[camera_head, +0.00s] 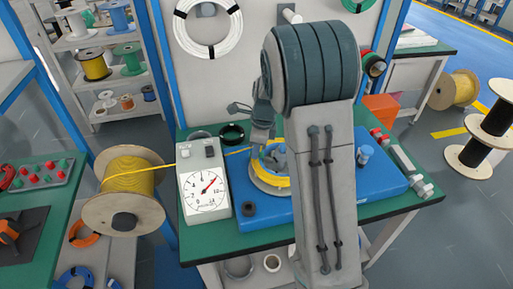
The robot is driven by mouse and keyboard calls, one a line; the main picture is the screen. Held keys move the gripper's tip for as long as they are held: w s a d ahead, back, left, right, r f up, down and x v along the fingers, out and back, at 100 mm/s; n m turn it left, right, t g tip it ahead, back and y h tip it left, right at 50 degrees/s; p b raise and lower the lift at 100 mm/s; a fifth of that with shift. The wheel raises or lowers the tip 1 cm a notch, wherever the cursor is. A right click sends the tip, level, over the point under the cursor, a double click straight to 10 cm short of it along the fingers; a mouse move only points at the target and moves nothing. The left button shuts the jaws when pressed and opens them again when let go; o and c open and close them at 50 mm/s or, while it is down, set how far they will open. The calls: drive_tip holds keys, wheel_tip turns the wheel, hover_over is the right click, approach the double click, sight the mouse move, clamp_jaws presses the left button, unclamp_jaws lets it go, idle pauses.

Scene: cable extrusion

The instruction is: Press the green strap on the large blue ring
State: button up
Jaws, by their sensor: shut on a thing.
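My gripper (263,134) shows small and partly behind my own arm, low over the coiling machine. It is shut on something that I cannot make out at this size. Just below it, a yellow cable ring (268,181) lies around a grey-blue hub on the machine's blue base (258,215). My arm hides the right part of this ring. A blue cable ring (75,278) lies low at the left, cut by the picture's bottom edge. I cannot make out a green strap on either ring.
A gauge box (203,187) stands left of the base, with a yellow cable running past it from a wooden spool (124,190). A dark ring (232,133) lies behind on the green table (190,245). A white coil (208,25) hangs on the back panel. Rollers (400,160) line the right side.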

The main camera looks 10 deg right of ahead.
drive_tip(key=shift+f, duration=0.1)
drive_tip(key=o, duration=0.9)
drive_tip(key=shift+c, duration=0.2)
wheel_tip(320, 180, up, 8)
drive_tip(key=p, duration=0.7)
idle(0.3)
